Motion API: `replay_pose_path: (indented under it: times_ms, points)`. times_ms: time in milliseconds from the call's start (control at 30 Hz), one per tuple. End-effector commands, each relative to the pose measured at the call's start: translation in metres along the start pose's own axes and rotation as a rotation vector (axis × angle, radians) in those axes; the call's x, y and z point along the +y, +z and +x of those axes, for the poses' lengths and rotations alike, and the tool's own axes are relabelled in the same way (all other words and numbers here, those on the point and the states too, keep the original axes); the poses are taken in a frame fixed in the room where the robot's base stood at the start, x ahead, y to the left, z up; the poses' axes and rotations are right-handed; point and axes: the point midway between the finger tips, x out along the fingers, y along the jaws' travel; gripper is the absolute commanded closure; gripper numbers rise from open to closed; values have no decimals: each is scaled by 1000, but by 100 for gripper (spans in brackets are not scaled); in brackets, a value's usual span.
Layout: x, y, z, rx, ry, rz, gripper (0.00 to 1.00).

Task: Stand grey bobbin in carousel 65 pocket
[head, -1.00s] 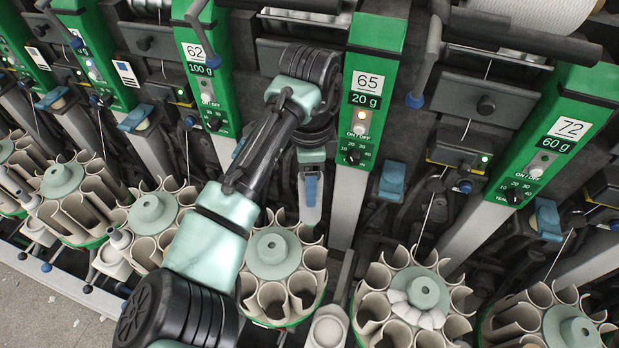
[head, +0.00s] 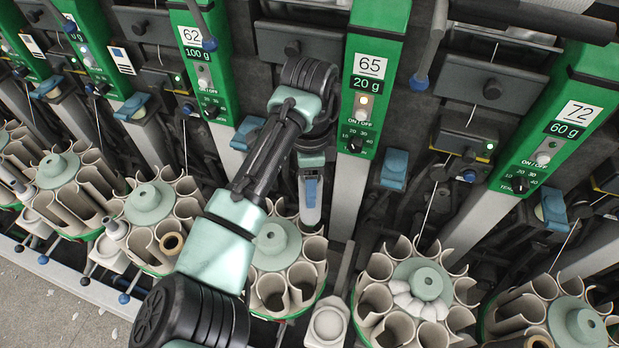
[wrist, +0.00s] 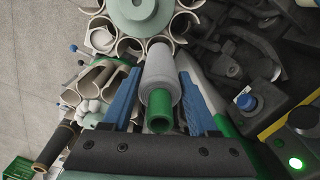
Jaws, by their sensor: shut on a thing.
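My gripper (wrist: 158,80) is shut on a grey bobbin (wrist: 160,72), with one blue finger on each side of it. A green tube end (wrist: 159,124) sticks out of the bobbin toward the wrist camera. In the head view my gripper (head: 311,190) hangs just left of the green panel marked 65 (head: 369,67); I cannot make out the bobbin clearly there. Two carousels flank the foot of that panel: a left one (head: 275,239) with open pockets, and a right one (head: 426,284) with white pieces around its hub. I cannot tell which belongs to 65.
Panels 62 (head: 190,36) and 72 (head: 577,113) stand to either side. Another carousel (head: 149,202) at left holds a brown tube (head: 172,243). Blue-knobbed levers (head: 124,297) stick out in front. Open floor (head: 60,310) lies at the lower left.

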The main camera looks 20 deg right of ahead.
Motion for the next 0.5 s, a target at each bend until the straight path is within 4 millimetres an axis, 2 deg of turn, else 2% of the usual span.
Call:
replay_pose_path:
  times_ms: [333, 500]
  points:
    - [0, 0, 1, 0, -1, 0, 85]
    - [0, 0, 8, 0, 0, 0, 85]
